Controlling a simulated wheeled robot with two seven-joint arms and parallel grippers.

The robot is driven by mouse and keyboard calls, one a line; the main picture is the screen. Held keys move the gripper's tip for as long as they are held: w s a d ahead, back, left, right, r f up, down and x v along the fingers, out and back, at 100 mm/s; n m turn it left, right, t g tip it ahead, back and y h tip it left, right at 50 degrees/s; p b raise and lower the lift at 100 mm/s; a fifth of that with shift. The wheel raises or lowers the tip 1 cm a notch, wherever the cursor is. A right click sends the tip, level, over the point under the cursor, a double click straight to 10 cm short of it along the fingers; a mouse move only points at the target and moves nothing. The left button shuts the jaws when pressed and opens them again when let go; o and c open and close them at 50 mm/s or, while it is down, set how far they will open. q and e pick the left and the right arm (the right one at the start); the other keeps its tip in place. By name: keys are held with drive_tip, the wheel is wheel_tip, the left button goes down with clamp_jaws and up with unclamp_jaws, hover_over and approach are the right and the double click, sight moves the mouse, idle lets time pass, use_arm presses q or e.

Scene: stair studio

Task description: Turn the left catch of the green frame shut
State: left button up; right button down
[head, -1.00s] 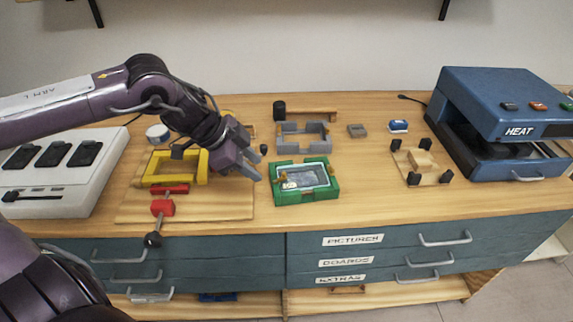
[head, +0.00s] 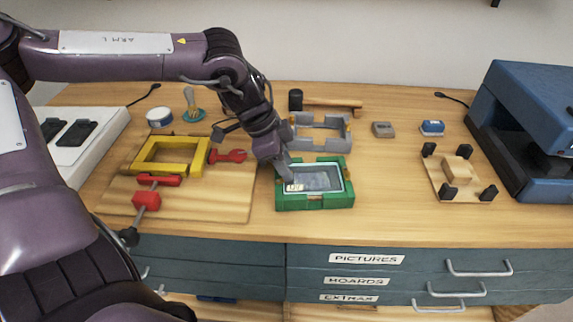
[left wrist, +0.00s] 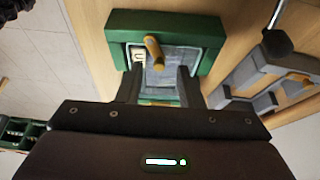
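The green frame (head: 316,203) lies flat on the bench, with a grey picture or panel (head: 320,181) inside it. In the left wrist view the green frame (left wrist: 165,24) shows its left catch (left wrist: 153,50), an ochre bar reaching from the rim over the panel. My left gripper (head: 286,178) is down at the frame's left side and hides the catch in the head view. In the left wrist view its two fingers (left wrist: 158,82) are apart, with the catch between and just beyond the tips. Contact cannot be told. My right gripper is out of view.
A grey frame (head: 302,143) lies close behind. A yellow frame (head: 150,170) and red clamps (head: 146,200) are on a wooden board (head: 215,208) to the left. A peg-cornered board (head: 440,188) and the blue heat press (head: 525,100) stand right. Bench between is clear.

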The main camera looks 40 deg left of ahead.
use_arm(q)
drive_tip(key=shift+d+f, duration=0.15)
drive_tip(key=shift+f, duration=0.3)
clamp_jaws()
drive_tip(key=shift+d+f+m+g+b, duration=0.1)
drive_tip(key=shift+f+m+g+b, duration=0.15)
drive_tip(key=shift+m+b, duration=0.6)
drive_tip(key=shift+d+m+g+b, duration=0.1)
drive_tip(key=shift+m+g+b, duration=0.2)
drive_tip(key=shift+m, duration=0.25)
drive_tip(key=shift+s+d+r+m+g+h+b, duration=0.1)
drive_tip(key=shift+r+m+g+h+b, duration=0.1)
drive_tip(key=shift+m, duration=0.35)
drive_tip(key=shift+s+d+r+m+g+h+b, duration=0.1)
drive_tip(key=shift+m+h+b, duration=0.1)
drive_tip(key=shift+m, duration=0.35)
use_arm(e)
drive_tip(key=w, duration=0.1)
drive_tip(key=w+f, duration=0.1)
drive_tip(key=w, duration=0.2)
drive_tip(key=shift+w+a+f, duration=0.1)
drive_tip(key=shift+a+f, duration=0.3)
